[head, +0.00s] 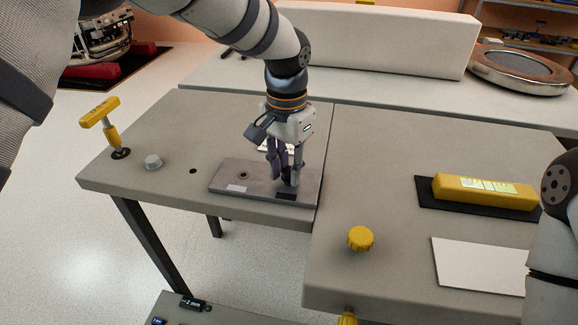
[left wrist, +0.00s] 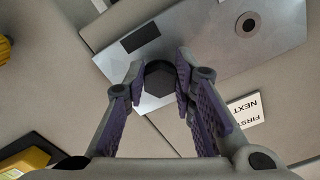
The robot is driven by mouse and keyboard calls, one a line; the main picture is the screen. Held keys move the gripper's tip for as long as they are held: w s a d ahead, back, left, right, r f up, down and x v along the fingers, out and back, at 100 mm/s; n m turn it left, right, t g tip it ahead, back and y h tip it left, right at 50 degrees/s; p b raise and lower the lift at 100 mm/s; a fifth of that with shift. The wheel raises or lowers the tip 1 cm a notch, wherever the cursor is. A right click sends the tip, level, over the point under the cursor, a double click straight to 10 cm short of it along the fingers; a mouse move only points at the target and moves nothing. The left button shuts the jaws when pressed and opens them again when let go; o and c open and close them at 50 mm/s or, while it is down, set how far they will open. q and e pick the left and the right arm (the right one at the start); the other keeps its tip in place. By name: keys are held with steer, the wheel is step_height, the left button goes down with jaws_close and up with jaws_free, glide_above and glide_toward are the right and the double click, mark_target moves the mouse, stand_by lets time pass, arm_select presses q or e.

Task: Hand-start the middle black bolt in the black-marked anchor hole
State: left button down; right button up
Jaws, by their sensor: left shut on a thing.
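My left gripper (head: 287,180) reaches down over the right end of the grey anchor plate (head: 224,176). It is shut on a black bolt, whose dark hex head (left wrist: 160,74) sits between the purple-padded fingers in the left wrist view. The black mark (head: 286,196) lies on the plate's front edge close by the bolt; it also shows in the left wrist view (left wrist: 140,36). The hole under the bolt is hidden, so I cannot tell how deep the bolt sits. A second, open hole (head: 244,175) is at the plate's left, near a white mark (head: 236,188).
A yellow T-handle (head: 100,112) and a grey hex bolt head (head: 153,162) stand at the left. A yellow knob (head: 360,238), a yellow block on a black mat (head: 427,195) and a white sheet (head: 478,266) are at the right. A long pale box (head: 380,40) stands behind.

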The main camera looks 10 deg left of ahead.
arm_select(q)
steer(key=c, duration=1.2)
jaws_free()
steer(key=shift+w+r, duration=0.1)
steer(key=shift+r, duration=0.2)
steer(key=shift+c, duration=0.2)
steer(key=shift+f, duration=0.1)
